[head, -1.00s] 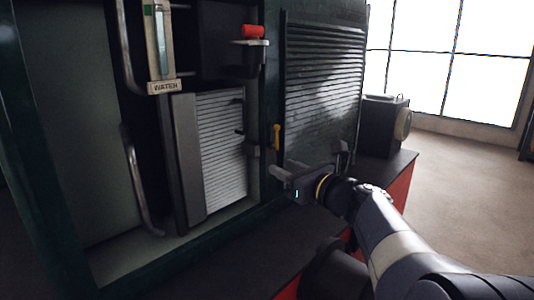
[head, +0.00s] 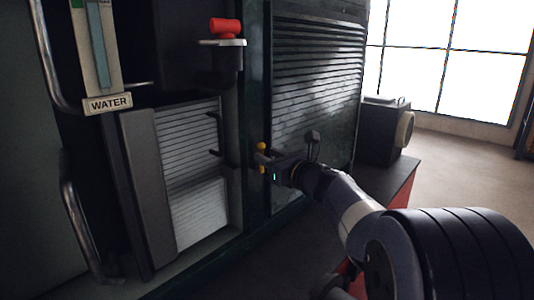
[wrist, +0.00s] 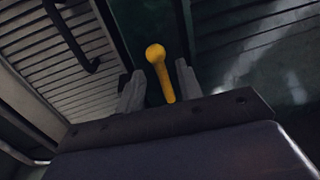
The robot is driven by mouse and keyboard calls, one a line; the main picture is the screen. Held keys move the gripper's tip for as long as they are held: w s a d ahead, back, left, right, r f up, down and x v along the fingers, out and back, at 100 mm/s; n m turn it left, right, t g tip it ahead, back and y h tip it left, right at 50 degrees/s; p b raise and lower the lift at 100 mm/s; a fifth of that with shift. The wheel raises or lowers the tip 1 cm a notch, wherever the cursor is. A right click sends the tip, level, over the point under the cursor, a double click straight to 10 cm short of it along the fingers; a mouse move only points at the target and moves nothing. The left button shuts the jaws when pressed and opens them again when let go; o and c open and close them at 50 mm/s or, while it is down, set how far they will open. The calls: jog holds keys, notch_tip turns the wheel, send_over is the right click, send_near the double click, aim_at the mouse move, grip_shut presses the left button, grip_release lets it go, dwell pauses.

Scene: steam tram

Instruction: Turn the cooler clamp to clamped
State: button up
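The clamp's yellow handle (head: 261,148) shows on the dark green post right of the slatted cooler block (head: 195,160). Its round knob end is at the top and it stands nearly upright in the head view. In the wrist view the yellow handle (wrist: 160,72) lies between the two grey fingertips. My gripper (head: 264,160) is at the handle, coming from the right; it also shows in the wrist view (wrist: 160,88). The fingers are apart, with a visible gap on each side of the handle.
A louvred panel (head: 315,90) is right of the post. A red valve knob (head: 225,27) sits above on a bracket. A water gauge (head: 98,50) and a curved rail (head: 78,215) are at left. A dark box (head: 380,125) stands behind; open floor lies right.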

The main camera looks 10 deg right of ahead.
jog(key=shift+w+a, duration=0.3)
jog(key=shift+w, duration=0.3)
jog(key=shift+c, duration=0.4)
jog(key=c, duration=0.6)
grip_shut()
jog(key=shift+r, duration=0.15)
